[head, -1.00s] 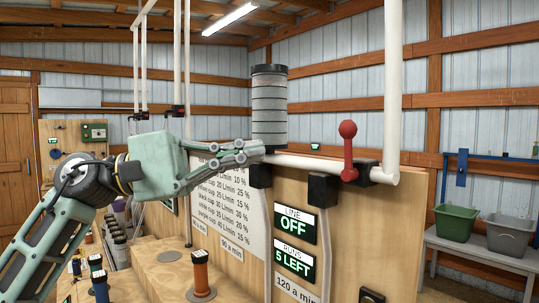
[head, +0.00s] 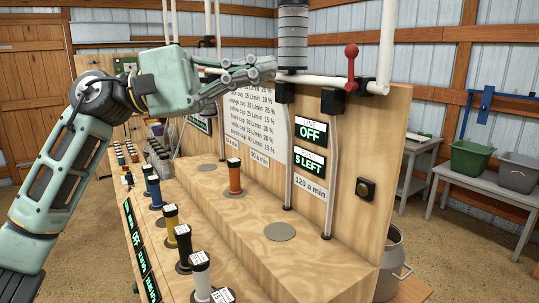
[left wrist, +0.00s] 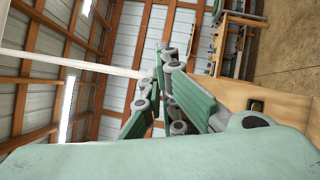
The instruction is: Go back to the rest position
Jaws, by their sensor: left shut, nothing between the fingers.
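My left gripper (head: 262,66) is green and reaches in from the left at the height of the white pipe. Its fingers are closed with nothing between them. The fingertips appear close to the pipe, beside the grey ringed cylinder (head: 292,38); I cannot tell whether they touch it. The left wrist view also shows the folded green fingers (left wrist: 165,85). My right gripper is in neither view.
A red-knobbed lever (head: 351,68) sits on the white pipe (head: 322,81). Signs read OFF and 5 LEFT. Bins (head: 470,160) stand on a side table at right.

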